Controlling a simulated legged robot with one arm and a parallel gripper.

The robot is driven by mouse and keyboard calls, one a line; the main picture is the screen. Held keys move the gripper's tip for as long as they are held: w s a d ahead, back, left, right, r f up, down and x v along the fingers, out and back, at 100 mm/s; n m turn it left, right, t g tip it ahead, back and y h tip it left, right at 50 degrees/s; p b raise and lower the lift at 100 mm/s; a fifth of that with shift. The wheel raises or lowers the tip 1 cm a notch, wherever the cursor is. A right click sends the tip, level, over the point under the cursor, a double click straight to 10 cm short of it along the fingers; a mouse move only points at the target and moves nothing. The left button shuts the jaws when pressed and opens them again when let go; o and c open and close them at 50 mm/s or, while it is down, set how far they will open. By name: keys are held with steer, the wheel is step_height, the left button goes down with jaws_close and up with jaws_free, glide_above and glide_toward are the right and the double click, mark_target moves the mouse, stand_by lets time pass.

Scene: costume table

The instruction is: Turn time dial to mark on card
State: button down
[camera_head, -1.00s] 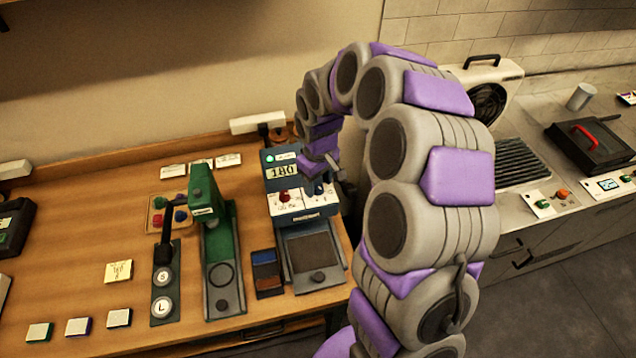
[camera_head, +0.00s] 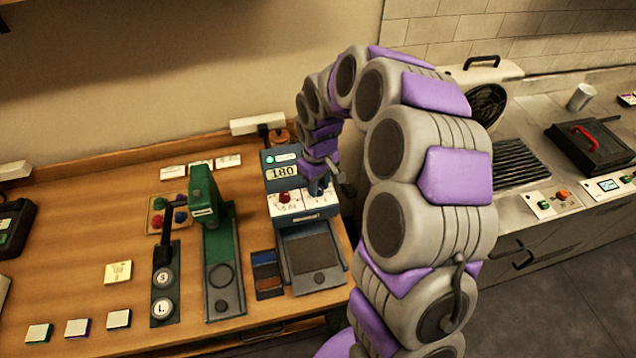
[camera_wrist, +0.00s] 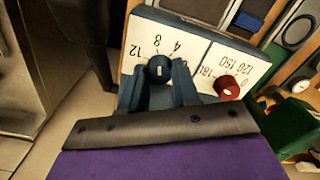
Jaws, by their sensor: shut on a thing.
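The press machine (camera_head: 300,215) stands on the wooden table with a display reading 180 and a lit green lamp. In the wrist view its white panel (camera_wrist: 200,45) carries a blue dial (camera_wrist: 159,68) beside the marks 4, 8 and 12, and a red dial (camera_wrist: 227,87) beside larger numbers. The red dial also shows in the head view (camera_head: 284,197). My gripper (camera_wrist: 159,82) is shut on the blue dial, with one finger at each side. A yellow card with a dark mark (camera_head: 118,271) lies on the table at the left; its writing is too small to read.
A green press (camera_head: 217,240) and a dark block with S and L buttons (camera_head: 163,290) stand left of the machine. Several small pads lie along the front. A grill counter (camera_head: 520,165) is at the right.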

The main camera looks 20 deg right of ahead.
steer(key=shift+n+p, duration=0.5)
steer(key=c, duration=0.8)
jaws_free()
step_height(320, 180, up, 17)
steer(key=shift+r+p, duration=0.15)
steer(key=shift+p, duration=0.45)
steer(key=s+f+m+b, duration=0.2)
steer(key=s, duration=0.9)
steer(key=s+f+m+g+b, duration=0.1)
steer(key=s+f+m+b, duration=0.1)
steer(key=s, duration=1)
steer(key=s+f+m+b, duration=0.1)
steer(key=s+f+m, duration=0.1)
steer(key=s, duration=0.9)
steer(key=shift+s+f+m+g+b, duration=0.15)
steer(key=shift+f+m+g+b, duration=0.2)
steer(key=shift+f, duration=0.45)
